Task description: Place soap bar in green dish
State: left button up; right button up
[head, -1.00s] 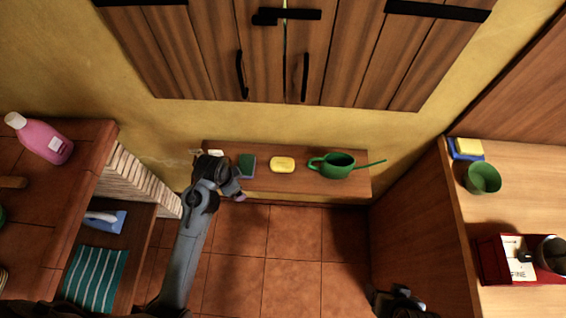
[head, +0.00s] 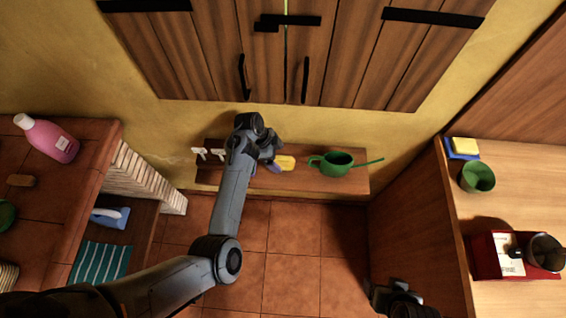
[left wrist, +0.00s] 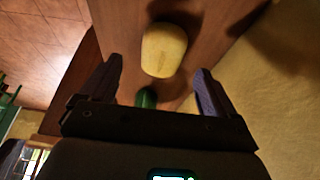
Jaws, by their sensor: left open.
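The yellow soap bar (head: 287,162) lies on the wooden wall shelf, partly hidden behind my left gripper (head: 268,160). In the left wrist view the soap bar (left wrist: 164,50) lies ahead of the open, empty fingers (left wrist: 157,82), not between them. A round green dish (head: 6,214) shows at the left edge, on the tiled counter, cut off by the frame. Part of my right arm's end (head: 395,296) shows at the bottom, with its jaws unclear.
A green watering can (head: 337,164) stands on the shelf (head: 225,181), right of the soap. White items (head: 208,154) lie at its left end. The right counter holds a green cup (head: 478,177), a sponge pair (head: 463,148) and a red box (head: 490,257). A pink bottle (head: 48,137) is left.

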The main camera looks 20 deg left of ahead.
aim_at(282, 161)
pick_arm(q)
jog(key=shift+b+x, duration=0.45)
jog(key=shift+x, duration=1.75)
jog(key=shift+a, duration=0.1)
jog(key=shift+c, duration=0.3)
jog(key=c, duration=1.2)
